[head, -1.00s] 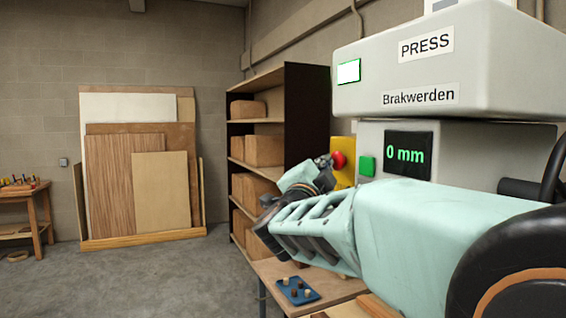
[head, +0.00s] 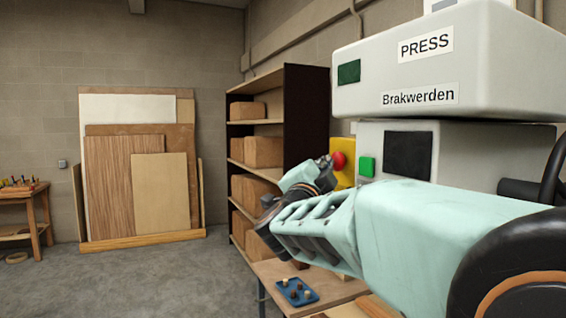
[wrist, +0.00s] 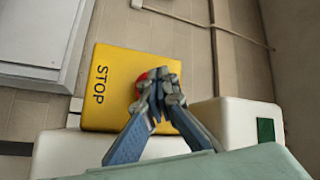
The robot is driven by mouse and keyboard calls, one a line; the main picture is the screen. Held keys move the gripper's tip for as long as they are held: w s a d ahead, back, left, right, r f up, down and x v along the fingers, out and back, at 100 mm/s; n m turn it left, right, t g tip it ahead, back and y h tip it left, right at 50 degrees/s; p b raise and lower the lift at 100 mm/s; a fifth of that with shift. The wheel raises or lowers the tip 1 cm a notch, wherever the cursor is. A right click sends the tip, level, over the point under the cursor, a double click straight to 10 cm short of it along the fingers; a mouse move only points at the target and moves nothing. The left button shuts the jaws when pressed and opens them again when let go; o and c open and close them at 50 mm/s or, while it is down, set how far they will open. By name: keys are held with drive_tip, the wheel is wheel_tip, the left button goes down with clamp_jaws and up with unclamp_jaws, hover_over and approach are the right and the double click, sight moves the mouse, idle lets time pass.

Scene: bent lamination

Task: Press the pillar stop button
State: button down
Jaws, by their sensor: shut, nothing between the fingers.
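The red stop button (head: 338,160) sits on a yellow plate (head: 347,177) on the press pillar. In the wrist view the yellow plate (wrist: 109,65) reads STOP, and the red button (wrist: 142,77) is partly hidden behind the fingers. My gripper (wrist: 157,88) is shut and empty, its fingertips right at the button. In the head view my gripper (head: 324,165) is beside the button, partly hidden by my own arm. Whether the tips press on the button cannot be told. The press display (head: 408,155) and the upper indicator (head: 349,72) are dark.
A green button (head: 367,166) is close to the right of the red one. The press head (head: 440,75) overhangs above. A shelf (head: 305,120) with boxes stands behind my gripper. A blue tray (head: 297,292) lies on the bench below.

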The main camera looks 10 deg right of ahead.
drive_tip(key=shift+s+a, duration=0.3)
drive_tip(key=shift+a, duration=0.4)
drive_tip(key=shift+s+a, duration=0.25)
drive_tip(key=shift+a, duration=0.55)
drive_tip(key=shift+s+a, duration=0.25)
drive_tip(key=shift+a, duration=0.55)
drive_tip(key=shift+s+a, duration=0.25)
drive_tip(key=shift+a, duration=0.55)
drive_tip(key=shift+w, duration=0.1)
